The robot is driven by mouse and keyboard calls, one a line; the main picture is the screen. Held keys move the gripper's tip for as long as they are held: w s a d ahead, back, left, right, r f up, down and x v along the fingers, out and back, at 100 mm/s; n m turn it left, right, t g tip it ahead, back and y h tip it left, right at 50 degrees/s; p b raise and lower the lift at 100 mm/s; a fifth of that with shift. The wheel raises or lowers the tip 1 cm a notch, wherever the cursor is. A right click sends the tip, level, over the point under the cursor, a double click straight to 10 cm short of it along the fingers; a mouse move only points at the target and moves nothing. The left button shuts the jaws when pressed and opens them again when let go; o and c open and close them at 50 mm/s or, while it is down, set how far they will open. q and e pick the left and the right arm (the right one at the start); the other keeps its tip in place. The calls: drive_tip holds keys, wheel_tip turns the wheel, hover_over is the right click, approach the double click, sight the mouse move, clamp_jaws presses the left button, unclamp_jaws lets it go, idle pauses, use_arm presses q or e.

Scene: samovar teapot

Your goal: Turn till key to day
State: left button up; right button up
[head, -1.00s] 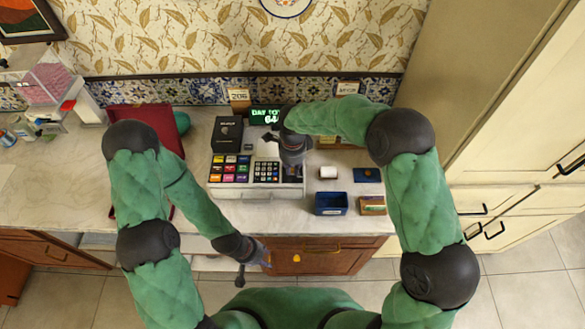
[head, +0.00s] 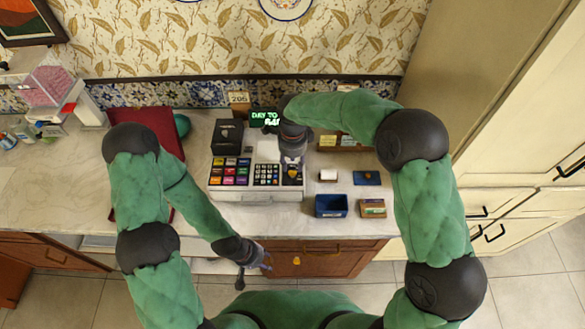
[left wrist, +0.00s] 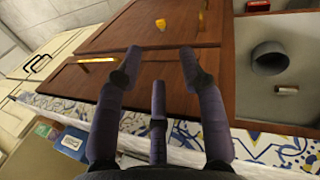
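The till (head: 238,195) stands on the counter, with coloured keys (head: 229,170) at left and a dark number pad (head: 266,174) beside them. A dark panel (head: 292,180) lies right of the pad; the till key cannot be made out there. The green-lit display (head: 264,117) behind reads "DAY TO" and a partly hidden number. My right gripper (head: 292,160) points down over the till's right part; its fingers are too small to judge. My left gripper (head: 262,262) hangs in front of the counter, away from the till. In the left wrist view its fingers (left wrist: 160,60) are spread and empty.
A black box (head: 227,135) stands behind the till's left side. A blue open box (head: 331,206), a small wooden box (head: 372,208), a white roll (head: 328,174) and a blue pad (head: 367,177) sit at right. A dark red folder (head: 150,125) lies at left.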

sight(292, 172)
wheel_tip(292, 172, up, 7)
drive_tip(key=shift+r, duration=0.2)
idle(0.6)
